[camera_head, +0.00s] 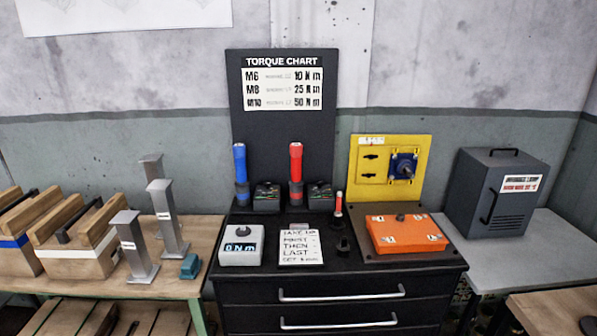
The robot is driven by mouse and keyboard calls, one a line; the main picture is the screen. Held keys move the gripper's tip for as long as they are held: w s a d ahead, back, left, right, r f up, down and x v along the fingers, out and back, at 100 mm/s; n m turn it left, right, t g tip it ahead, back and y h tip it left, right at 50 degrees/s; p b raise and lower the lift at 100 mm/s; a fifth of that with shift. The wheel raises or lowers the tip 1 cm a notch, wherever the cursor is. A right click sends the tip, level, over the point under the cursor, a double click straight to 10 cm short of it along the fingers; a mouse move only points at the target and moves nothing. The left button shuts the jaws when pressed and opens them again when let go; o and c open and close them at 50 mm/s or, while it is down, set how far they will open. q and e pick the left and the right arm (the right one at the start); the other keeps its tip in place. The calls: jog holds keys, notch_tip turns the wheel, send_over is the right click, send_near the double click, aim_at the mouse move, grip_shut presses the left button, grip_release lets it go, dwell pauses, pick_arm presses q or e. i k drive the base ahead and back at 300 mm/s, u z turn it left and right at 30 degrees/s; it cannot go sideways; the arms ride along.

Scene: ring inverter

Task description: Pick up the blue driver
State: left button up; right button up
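The blue driver (240,168) stands upright on the black cabinet top, at its back left, in the head view. Its lower end meets a dark holder or base, and a small black device (266,197) stands just to its right. A similar red driver (296,165) stands upright farther right, with another small black device (319,195) beside it. Neither of my grippers shows in this view.
A grey box with a "0 Nm" display (241,245), a note card (301,246) and an orange box (405,234) occupy the cabinet top (340,274). A yellow panel (390,170) stands behind. Grey metal posts (133,246) and wooden crates (75,262) are left; a dark cabinet (494,192) is right.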

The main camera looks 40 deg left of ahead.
aim_at(239, 149)
jog(key=z, duration=0.15)
jog(key=i, duration=1.15)
jog(key=u, duration=1)
